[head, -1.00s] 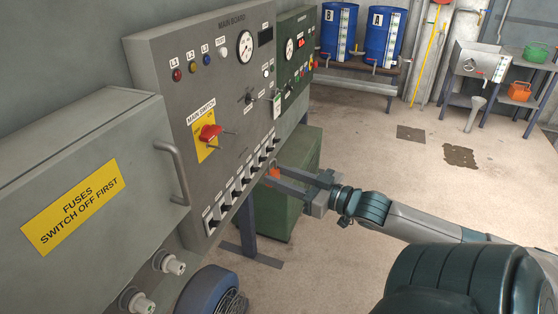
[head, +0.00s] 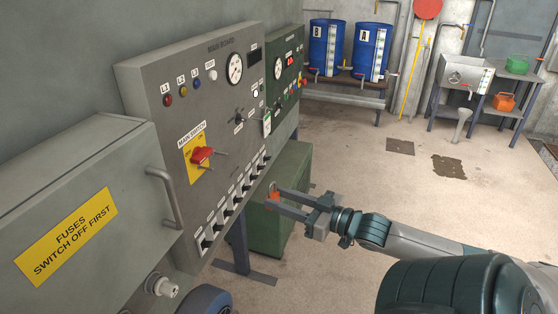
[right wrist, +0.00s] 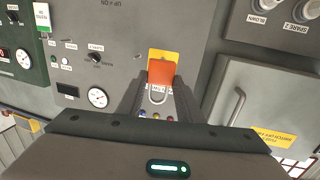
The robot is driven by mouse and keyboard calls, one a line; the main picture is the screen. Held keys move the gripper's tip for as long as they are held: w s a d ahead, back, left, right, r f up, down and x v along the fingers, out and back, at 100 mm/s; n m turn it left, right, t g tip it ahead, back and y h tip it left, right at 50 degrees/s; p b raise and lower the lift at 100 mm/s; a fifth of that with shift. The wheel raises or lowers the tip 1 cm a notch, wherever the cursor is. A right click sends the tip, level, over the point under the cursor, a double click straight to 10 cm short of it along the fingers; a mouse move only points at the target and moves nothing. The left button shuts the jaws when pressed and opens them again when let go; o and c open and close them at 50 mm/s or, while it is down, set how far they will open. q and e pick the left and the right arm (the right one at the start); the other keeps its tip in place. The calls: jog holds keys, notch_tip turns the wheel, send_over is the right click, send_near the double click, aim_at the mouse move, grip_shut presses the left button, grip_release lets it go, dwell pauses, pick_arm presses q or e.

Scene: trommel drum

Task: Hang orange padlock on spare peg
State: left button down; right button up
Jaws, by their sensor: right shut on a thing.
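The orange padlock (head: 274,194) is held between the fingertips of my right gripper (head: 276,199), in front of the lower right edge of the grey main board. In the right wrist view the padlock (right wrist: 161,73) shows its orange body between the fingers, with its metal shackle towards the camera. My right gripper (right wrist: 160,90) is shut on it. A thin metal peg (head: 221,154) sticks out beside the red main switch (head: 202,156) on its yellow plate. No label marks a spare peg that I can read. The padlock is apart from the pegs. My left gripper is out of view.
A row of black breakers (head: 229,204) runs along the board's lower edge. The fuse box (head: 60,165) with its handle (head: 168,194) juts out at left. A green cabinet (head: 285,210) stands below and behind my right gripper. The floor to the right is open.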

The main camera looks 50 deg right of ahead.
aim_at(277, 196)
jog(key=shift+s, duration=0.15)
dwell(0.4)
jog(key=shift+d+p+v, duration=0.2)
jog(key=shift+p+v, duration=0.6)
jog(key=shift+v, duration=0.1)
jog(key=shift+d+p+v, duration=0.2)
jog(key=shift+p+v, duration=0.6)
jog(key=shift+v, duration=0.05)
jog(key=shift+d+p+v, duration=0.25)
jog(key=shift+p+v, duration=0.55)
jog(key=shift+v, duration=0.3)
jog(key=shift+f, duration=0.15)
